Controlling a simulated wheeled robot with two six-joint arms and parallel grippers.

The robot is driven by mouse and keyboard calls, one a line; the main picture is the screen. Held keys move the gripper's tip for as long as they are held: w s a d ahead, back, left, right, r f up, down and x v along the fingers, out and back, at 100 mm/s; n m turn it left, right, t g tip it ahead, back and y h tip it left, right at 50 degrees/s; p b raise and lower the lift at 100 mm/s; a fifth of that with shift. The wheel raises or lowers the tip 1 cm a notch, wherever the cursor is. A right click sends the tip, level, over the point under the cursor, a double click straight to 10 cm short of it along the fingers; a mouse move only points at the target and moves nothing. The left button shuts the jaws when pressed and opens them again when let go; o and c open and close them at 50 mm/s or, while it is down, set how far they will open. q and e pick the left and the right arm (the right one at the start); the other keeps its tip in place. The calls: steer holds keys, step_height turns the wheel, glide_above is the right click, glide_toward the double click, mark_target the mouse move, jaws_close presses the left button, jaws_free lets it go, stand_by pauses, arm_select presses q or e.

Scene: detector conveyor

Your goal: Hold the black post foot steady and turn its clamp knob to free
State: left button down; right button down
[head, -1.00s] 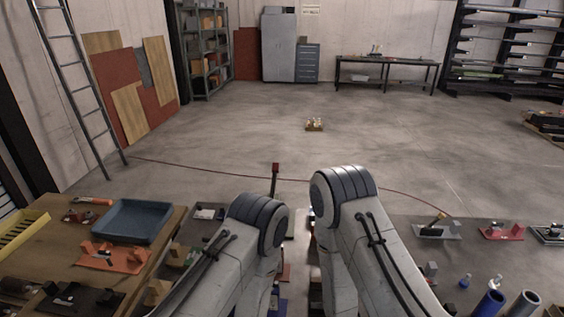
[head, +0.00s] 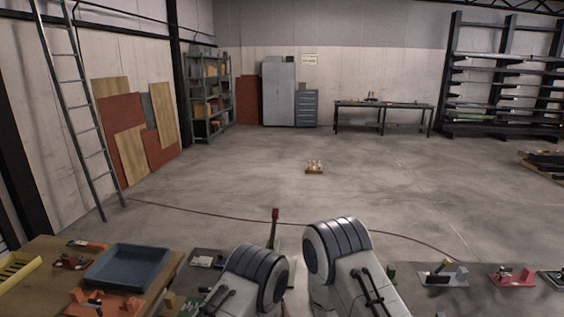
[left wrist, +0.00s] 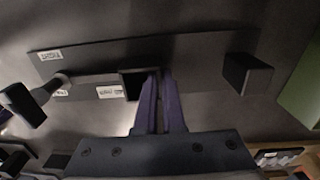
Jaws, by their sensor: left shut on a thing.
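In the left wrist view a long black post foot (left wrist: 190,55) lies with small white labels on it. A square hollow socket (left wrist: 135,70) rises near its middle, and a dark block (left wrist: 248,74) stands at its right end. A black knob (left wrist: 20,104) on a short stem sits at its left end. My left gripper (left wrist: 160,78) is shut on the post foot beside the socket, its dark purple fingers close together; the exact contact is hard to see. My right gripper is out of view. In the head view my arm links hide this area.
A wooden table with a blue tray (head: 127,267) and an orange fixture (head: 106,304) stands at the left. A grey fixture (head: 442,273) and a red one (head: 512,276) sit at the right. A ladder (head: 85,120) leans on the left wall. The floor beyond is mostly open.

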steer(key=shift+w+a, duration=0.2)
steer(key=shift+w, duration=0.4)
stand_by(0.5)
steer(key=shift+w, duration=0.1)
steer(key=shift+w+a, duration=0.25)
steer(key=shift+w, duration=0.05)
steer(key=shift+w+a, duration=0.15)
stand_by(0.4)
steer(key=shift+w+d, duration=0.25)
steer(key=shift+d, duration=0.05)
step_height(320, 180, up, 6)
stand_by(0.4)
